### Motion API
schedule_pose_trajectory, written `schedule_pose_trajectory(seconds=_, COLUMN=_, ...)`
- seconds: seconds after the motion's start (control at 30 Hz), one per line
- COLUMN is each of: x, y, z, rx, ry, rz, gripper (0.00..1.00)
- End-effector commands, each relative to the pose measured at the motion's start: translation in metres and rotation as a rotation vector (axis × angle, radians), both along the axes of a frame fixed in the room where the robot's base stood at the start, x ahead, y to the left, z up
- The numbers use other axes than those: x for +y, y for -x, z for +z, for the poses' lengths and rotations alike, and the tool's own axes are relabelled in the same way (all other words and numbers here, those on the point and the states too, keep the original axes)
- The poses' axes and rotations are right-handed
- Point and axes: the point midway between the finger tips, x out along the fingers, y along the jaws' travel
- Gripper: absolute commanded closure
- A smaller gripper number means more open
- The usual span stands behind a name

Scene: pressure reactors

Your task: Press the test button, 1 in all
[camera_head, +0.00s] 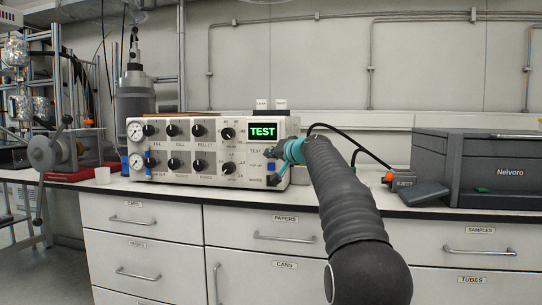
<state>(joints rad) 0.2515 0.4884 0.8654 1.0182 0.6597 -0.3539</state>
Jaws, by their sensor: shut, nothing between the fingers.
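A white control panel (215,183) stands on the bench, with several black knobs and two gauges. At its upper right, a display (263,131) shows TEST in green letters. A small label below the display also appears to read TEST. My gripper (269,153), dark with a teal part behind it, is shut and empty at the panel's right side, just below the display. A small blue button (271,167) shows just below my gripper. The gripper covers the spot beside the TEST label, so I cannot tell whether it touches a button there.
A dark grey Nelvoro case (480,165) stands on the bench at the right. A small grey and orange device (400,180) with a black cable is left of it. A white cup (102,175) and a clamp-like apparatus (50,150) are at the left. Drawers (145,240) lie below.

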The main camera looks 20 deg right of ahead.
Motion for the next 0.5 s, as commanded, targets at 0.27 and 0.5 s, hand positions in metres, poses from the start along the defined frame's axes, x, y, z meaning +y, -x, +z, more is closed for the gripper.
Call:
schedule_pose_trajectory(seconds=0.27, x=0.0040, y=0.0072, z=-0.0006, rx=0.001, ry=0.000, rz=0.001, gripper=1.00)
schedule_pose_trajectory(seconds=0.5, x=0.0046, y=0.0083, z=-0.0008, rx=0.000, ry=0.000, rz=0.000, gripper=1.00)
